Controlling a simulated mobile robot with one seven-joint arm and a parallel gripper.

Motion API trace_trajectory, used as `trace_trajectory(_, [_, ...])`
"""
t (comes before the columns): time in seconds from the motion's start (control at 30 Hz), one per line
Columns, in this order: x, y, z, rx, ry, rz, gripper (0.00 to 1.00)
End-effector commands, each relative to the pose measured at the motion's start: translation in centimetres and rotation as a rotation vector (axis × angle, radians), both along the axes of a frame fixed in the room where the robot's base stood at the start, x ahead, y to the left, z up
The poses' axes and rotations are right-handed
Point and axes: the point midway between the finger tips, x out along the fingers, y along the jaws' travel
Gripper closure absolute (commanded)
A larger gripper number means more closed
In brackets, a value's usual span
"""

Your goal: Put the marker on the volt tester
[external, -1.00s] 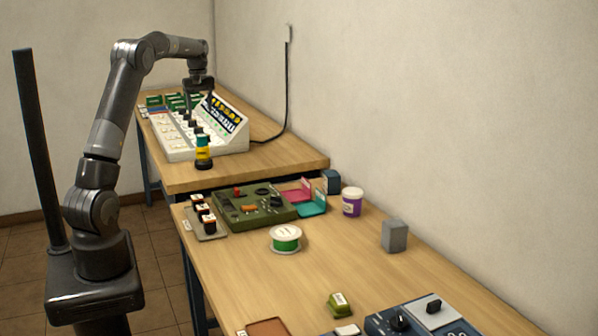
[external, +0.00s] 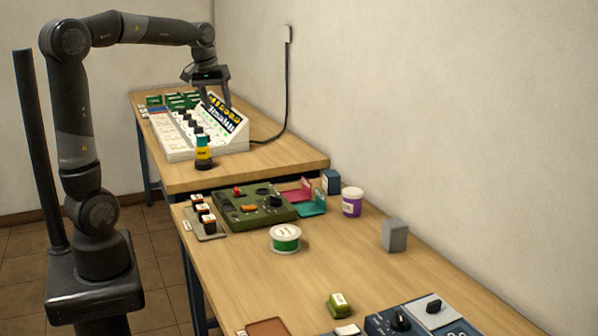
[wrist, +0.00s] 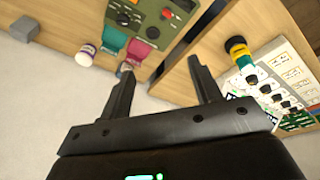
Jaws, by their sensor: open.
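No thing is clearly recognisable as the marker; a small black, yellow and green cylinder (external: 203,151) stands upright at the front of the far table. It also shows in the wrist view (wrist: 242,56). I cannot tell for certain which device is the volt tester. A dark blue unit with knobs (external: 420,317) lies at the near table's front right, and an olive green panel with knobs (external: 243,209) lies at its far end. My gripper (external: 211,98) is open and tilted above the white sloped console. Its spread fingers (wrist: 162,70) show nothing between them.
The white sloped console (external: 178,150) with black knobs fills much of the far table. A white-and-green spool (external: 285,239), purple jar (external: 352,202), grey block (external: 395,235) and small green box (external: 339,304) stand on the near table (external: 325,262). Bare wood lies between them.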

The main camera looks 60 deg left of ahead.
Motion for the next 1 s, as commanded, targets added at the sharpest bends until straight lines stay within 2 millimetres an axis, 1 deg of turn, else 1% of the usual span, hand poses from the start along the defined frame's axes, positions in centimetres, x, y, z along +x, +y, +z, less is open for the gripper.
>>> trace_trajectory(0.03, [-1.1, -2.4, 0.1, 0.014, -0.017, -0.063, 0.42])
trace_trajectory(0.1, [-2.6, -5.2, 0.0, 0.035, -0.04, -0.149, 0.42])
trace_trajectory(0.17, [-3.9, -7.4, -0.3, 0.054, -0.059, -0.222, 0.42])
trace_trajectory(0.2, [-4.9, -8.8, -0.5, 0.065, -0.071, -0.27, 0.42])
trace_trajectory(0.27, [-6.4, -10.9, -1.0, 0.085, -0.091, -0.344, 0.42])
trace_trajectory(0.3, [-7.5, -12.1, -1.5, 0.097, -0.105, -0.393, 0.42])
trace_trajectory(0.4, [-10.1, -14.9, -2.8, 0.129, -0.137, -0.512, 0.42])
trace_trajectory(0.5, [-12.6, -17.0, -4.2, 0.158, -0.168, -0.617, 0.42])
trace_trajectory(0.6, [-14.4, -18.4, -5.5, 0.181, -0.192, -0.697, 0.42])
trace_trajectory(0.7, [-15.6, -19.2, -6.5, 0.197, -0.208, -0.748, 0.42])
trace_trajectory(0.83, [-16.2, -19.6, -7.0, 0.206, -0.216, -0.778, 0.42])
trace_trajectory(1.0, [-16.2, -19.6, -7.1, 0.207, -0.216, -0.78, 0.42])
